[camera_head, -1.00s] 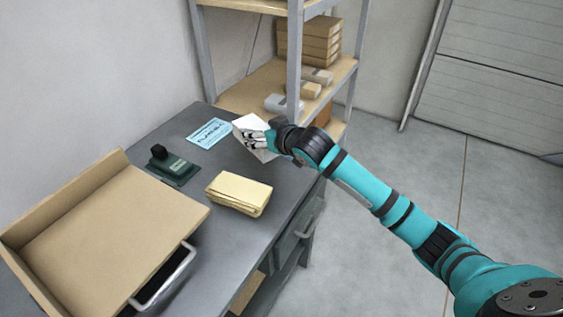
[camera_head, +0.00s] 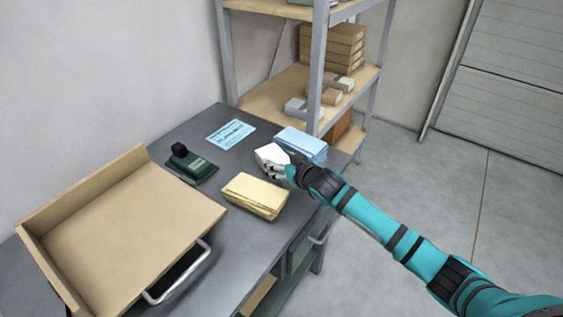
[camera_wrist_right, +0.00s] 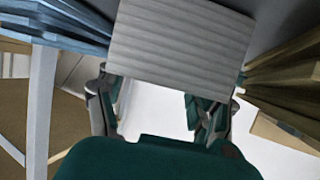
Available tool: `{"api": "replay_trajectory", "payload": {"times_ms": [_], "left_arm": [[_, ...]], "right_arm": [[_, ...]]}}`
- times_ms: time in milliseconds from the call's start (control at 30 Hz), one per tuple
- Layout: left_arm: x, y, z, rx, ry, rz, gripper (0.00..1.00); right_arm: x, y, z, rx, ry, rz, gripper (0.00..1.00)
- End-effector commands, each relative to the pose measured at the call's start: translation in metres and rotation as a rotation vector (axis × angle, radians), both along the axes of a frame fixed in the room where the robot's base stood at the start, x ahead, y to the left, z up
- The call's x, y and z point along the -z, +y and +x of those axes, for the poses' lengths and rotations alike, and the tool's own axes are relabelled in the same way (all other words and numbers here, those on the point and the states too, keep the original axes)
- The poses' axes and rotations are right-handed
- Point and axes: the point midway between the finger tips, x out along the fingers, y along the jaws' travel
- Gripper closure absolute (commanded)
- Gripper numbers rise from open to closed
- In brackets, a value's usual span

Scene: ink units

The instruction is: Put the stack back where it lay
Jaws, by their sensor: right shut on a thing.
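My right gripper (camera_head: 284,172) is shut on a white stack (camera_head: 268,154) over the grey table. In the right wrist view the white stack (camera_wrist_right: 180,38) spans the space between the two fingers (camera_wrist_right: 160,112), with its layered side facing the camera. A blue stack (camera_head: 304,141) lies just right of and behind it, and a yellow stack (camera_head: 255,193) lies in front and to the left. In the wrist view the blue stack (camera_wrist_right: 58,22) is at left and the yellow stack (camera_wrist_right: 287,78) at right. I cannot tell whether the white stack touches the table. My left gripper is out of view.
A light-blue printed sheet (camera_head: 230,134) lies flat behind. A dark green stamp (camera_head: 190,163) stands left of the stacks. A large tan tray (camera_head: 120,232) fills the table's left. A shelf unit with boxes (camera_head: 331,50) stands behind the table. Bare table (camera_head: 222,172) shows beside the stamp.

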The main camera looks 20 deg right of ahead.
Motion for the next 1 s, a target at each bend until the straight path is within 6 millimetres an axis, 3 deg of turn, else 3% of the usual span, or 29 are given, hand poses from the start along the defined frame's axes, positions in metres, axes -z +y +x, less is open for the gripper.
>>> {"api": "replay_trajectory", "payload": {"times_ms": [133, 167, 333, 700, 867, 1000], "left_arm": [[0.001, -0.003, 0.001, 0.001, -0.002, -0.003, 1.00], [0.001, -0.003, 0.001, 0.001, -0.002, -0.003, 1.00], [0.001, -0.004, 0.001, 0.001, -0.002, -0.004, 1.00], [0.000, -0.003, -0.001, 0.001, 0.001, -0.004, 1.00], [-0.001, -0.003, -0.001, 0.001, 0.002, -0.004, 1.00], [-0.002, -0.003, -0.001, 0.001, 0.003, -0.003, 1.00]], "right_arm": [[0.001, 0.000, 0.001, -0.001, -0.004, 0.002, 0.82], [0.003, 0.000, 0.000, 0.000, 0.000, 0.001, 0.31], [0.002, 0.000, 0.000, 0.000, 0.000, 0.000, 0.09], [-0.001, -0.001, -0.002, 0.000, 0.001, -0.001, 0.07], [-0.009, -0.006, -0.023, -0.001, 0.002, -0.001, 0.07], [-0.021, -0.013, -0.051, -0.001, 0.001, 0.000, 0.07]]}}
